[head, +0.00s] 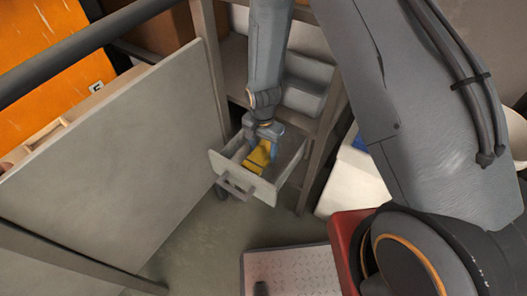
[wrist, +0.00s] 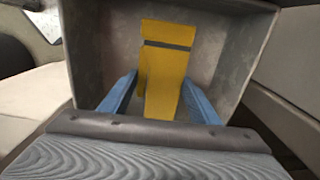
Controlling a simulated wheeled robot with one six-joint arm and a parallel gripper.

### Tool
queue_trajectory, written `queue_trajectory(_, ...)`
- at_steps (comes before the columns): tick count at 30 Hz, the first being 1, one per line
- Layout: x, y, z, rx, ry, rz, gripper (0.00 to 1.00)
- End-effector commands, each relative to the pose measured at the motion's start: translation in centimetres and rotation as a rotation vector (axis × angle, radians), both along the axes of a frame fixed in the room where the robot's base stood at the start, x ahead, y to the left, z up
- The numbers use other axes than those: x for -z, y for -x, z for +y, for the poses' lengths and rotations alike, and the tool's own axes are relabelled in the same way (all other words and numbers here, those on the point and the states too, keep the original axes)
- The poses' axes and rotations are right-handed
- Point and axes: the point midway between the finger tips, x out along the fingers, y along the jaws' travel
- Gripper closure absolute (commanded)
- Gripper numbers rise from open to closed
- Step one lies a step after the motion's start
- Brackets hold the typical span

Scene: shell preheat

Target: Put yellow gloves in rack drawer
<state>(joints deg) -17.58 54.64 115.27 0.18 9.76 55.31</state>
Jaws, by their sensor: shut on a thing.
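The yellow gloves (wrist: 166,70) have a dark band and are between the two blue fingers of my gripper (wrist: 160,98) in the wrist view. My gripper is shut on them. In the head view the gloves (head: 259,157) are within the outline of the open grey rack drawer (head: 238,184). My gripper (head: 266,140) points down over this drawer from above. The drawer's walls (wrist: 92,50) surround the gloves in the wrist view. I cannot tell whether the gloves touch the drawer floor.
The rack (head: 214,65) has posts close on both sides of the drawer. A large grey panel (head: 120,140) stands to the left. A white container (head: 355,180) and a red object (head: 347,240) are to the right. Bare floor (head: 205,240) lies in front of the drawer.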

Motion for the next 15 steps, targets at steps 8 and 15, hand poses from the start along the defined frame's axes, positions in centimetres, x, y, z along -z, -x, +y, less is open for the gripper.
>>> queue_trajectory(8, 1.03, 0.36, -0.14, 0.0, 0.001, 0.005, 0.71)
queue_trajectory(15, 1.4, 0.37, -0.14, 0.0, 0.001, 0.005, 0.71)
